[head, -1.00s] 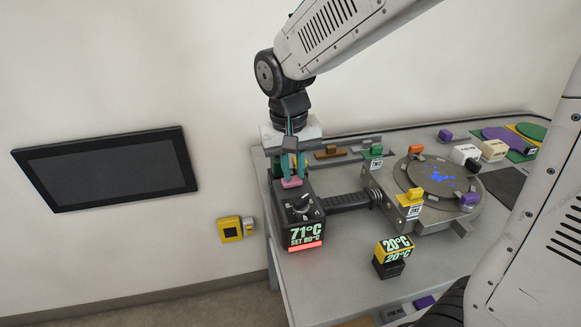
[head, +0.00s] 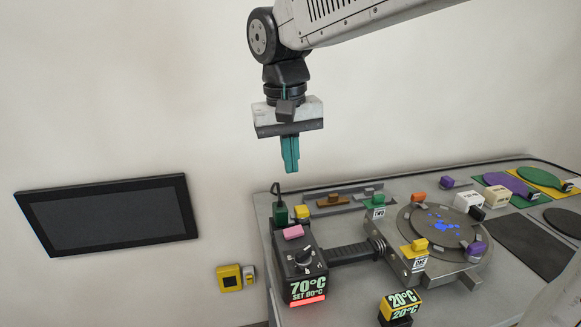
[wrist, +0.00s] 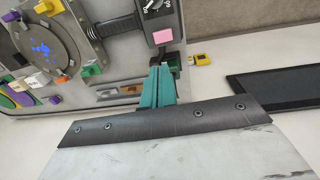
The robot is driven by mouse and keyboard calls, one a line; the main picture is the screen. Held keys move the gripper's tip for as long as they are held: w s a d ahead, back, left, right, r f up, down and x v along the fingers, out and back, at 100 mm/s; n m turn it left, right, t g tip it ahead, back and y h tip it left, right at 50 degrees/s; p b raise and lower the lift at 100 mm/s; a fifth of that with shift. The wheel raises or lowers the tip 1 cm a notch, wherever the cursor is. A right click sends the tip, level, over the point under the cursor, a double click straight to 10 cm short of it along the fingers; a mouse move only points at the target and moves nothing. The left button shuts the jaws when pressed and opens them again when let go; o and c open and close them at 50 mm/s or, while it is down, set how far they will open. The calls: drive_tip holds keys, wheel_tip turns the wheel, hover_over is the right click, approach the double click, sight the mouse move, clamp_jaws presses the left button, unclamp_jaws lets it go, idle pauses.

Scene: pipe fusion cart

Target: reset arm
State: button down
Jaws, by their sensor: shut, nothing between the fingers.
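My gripper (head: 290,154) hangs fingers down in the air, above the back left corner of the cart. Its teal fingers are together with nothing between them. The closed fingers also show in the wrist view (wrist: 157,86). Below the gripper is the black heater box (head: 304,262) with a pink block (head: 293,232) on top and a display reading 70°C, set 80°C. The fingers are clear of it. My arm comes in from the upper right.
A round turntable (head: 436,228) with several coloured blocks around it stands right of the heater. A small display box (head: 401,305) reads 20°C. A wall screen (head: 108,222) and a yellow wall box (head: 229,278) are at left. The air around the gripper is free.

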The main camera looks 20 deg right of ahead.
drive_tip(key=s+d+f, duration=0.2)
drive_tip(key=s+d, duration=0.1)
drive_tip(key=s, duration=0.4)
drive_tip(key=s+d+f+t, duration=0.1)
drive_tip(key=s+d+f, duration=0.1)
drive_tip(key=s+d, duration=0.2)
drive_tip(key=s+d+f, duration=0.2)
drive_tip(key=s+d, duration=0.2)
drive_tip(key=s, duration=0.5)
drive_tip(key=shift+s+f+n+y, duration=0.25)
drive_tip(key=shift+s+n+y, duration=0.1)
drive_tip(key=shift+n+y, duration=0.05)
